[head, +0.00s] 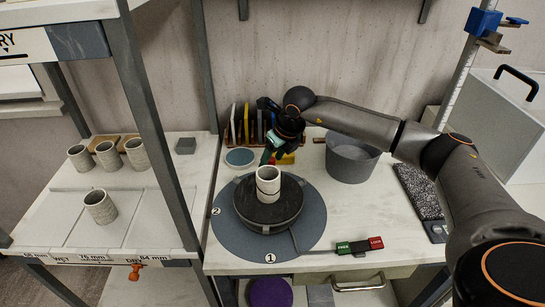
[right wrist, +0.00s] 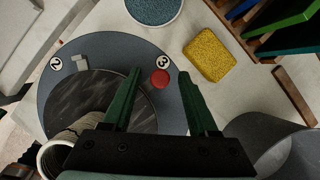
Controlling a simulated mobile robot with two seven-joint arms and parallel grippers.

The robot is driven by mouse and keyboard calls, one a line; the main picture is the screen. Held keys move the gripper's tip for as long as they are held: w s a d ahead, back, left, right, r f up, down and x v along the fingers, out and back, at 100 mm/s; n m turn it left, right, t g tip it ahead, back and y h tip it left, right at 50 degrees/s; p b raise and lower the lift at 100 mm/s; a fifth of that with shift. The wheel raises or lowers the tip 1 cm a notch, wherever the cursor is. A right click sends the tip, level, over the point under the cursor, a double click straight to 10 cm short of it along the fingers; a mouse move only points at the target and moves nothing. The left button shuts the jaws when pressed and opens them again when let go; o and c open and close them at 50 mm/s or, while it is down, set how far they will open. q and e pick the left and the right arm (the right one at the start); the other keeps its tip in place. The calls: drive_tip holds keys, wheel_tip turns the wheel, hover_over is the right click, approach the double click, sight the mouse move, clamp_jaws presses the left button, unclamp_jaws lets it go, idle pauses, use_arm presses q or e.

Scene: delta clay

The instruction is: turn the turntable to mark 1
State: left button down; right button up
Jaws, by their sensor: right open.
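The turntable is a dark round wheel (head: 250,211) on a larger blue-grey disc (head: 312,222). Mark 1 (head: 270,258) is at the disc's front and mark 2 (head: 216,211) at its left. Mark 3 (right wrist: 163,60) shows in the right wrist view, with a red round knob (right wrist: 160,79) close by it. A small grey block (right wrist: 80,63) lies beside mark 2 there. A pale ribbed cup (head: 268,187) stands upright on the wheel. My right gripper (head: 273,157) is over the turntable's back edge. Its green fingers are open, with the red knob between their tips in the picture; contact cannot be told.
A box with green FREE (head: 345,248) and red LOCK (head: 376,243) stands at the front right. A grey bucket (head: 350,162), a bowl (head: 240,157) and a yellow sponge (right wrist: 209,54) stand behind the turntable. Several cups occupy the left shelf (head: 60,222).

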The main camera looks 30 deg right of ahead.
clamp_jaws()
idle(0.3)
idle(1.0)
